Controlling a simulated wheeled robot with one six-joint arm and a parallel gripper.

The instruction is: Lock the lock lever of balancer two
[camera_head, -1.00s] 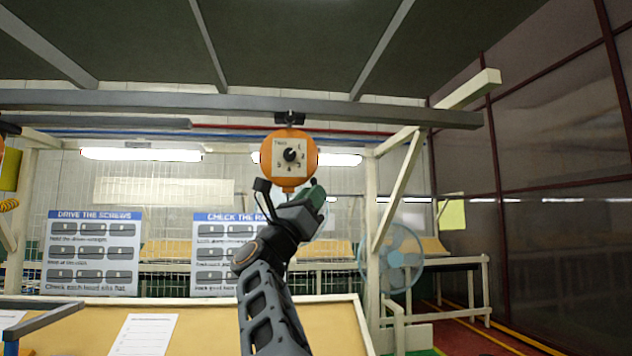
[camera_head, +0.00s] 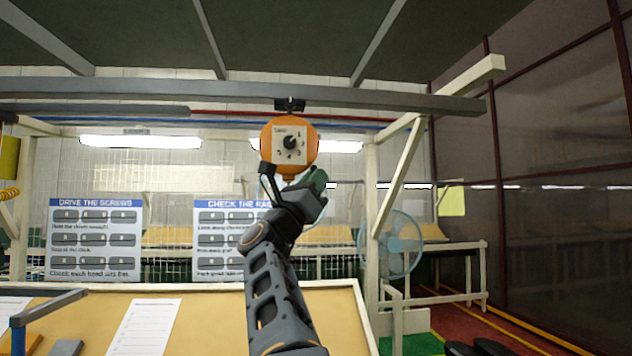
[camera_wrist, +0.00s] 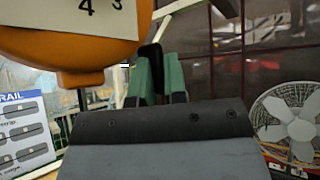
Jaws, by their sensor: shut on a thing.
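The orange balancer (camera_head: 272,150) hangs from the overhead beam, with a pale dial face and a black pointer knob (camera_head: 291,143). Its underside (camera_wrist: 50,52) fills the upper left of the wrist view. My gripper (camera_head: 318,180) is just below and right of the balancer in the head view. In the wrist view its green fingers (camera_wrist: 158,78) are close together around a dark, narrow piece (camera_wrist: 150,56) beside the balancer. This looks like the lock lever, mostly hidden by the fingers. Its lock position cannot be told.
A grey beam (camera_head: 180,91) runs overhead, close above the balancer. A pale post (camera_head: 371,220) with a brace and a fan (camera_head: 398,245) stand to the right. A tan board (camera_head: 240,310) with a paper sheet (camera_head: 145,326) lies below. Instruction boards (camera_head: 94,240) stand behind at left.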

